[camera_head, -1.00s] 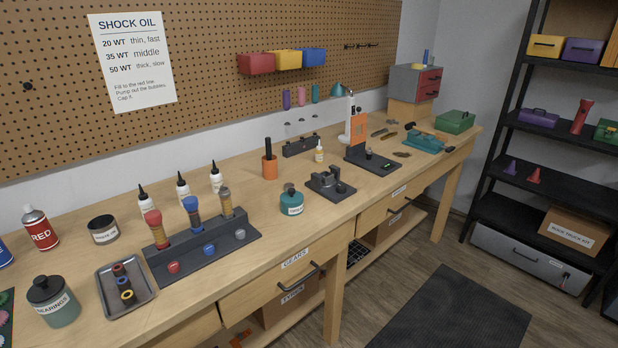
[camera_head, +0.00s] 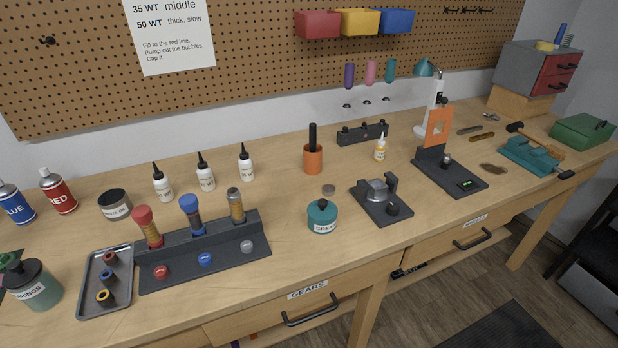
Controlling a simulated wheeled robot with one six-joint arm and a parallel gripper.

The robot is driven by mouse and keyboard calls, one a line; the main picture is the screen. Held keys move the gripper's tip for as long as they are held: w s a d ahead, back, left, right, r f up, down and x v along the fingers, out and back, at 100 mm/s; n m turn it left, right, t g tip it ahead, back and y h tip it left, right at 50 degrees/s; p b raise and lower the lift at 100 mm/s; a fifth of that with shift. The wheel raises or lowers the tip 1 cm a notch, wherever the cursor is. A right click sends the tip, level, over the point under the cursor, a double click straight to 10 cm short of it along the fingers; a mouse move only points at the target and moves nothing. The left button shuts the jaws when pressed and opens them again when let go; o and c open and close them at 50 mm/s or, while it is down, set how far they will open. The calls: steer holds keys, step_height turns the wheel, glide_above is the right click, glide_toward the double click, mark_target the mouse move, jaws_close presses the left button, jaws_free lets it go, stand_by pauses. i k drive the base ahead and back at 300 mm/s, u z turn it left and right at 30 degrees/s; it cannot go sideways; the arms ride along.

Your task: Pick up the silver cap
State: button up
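The silver cap (camera_head: 247,246) sits on the front face of a dark shock stand (camera_head: 180,273), at its right end. A red cap (camera_head: 161,272) and a blue cap (camera_head: 205,259) are in the same row to its left. Behind the row stand a red-topped shock (camera_head: 146,226), a blue-topped shock (camera_head: 190,212) and a bare-topped shock (camera_head: 236,206). The silver cap is in line with the bare-topped one. My gripper is not in view.
A tray (camera_head: 92,290) holding rings lies close on the left. White bottles (camera_head: 205,172) stand behind. Bare bench separates the stand and the jar.

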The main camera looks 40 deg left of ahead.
mark_target(328, 191)
steer(key=u, duration=0.6)
steer(key=i, duration=0.75)
steer(key=u, duration=1.1)
steer(key=i, duration=0.3)
steer(key=u, duration=0.2)
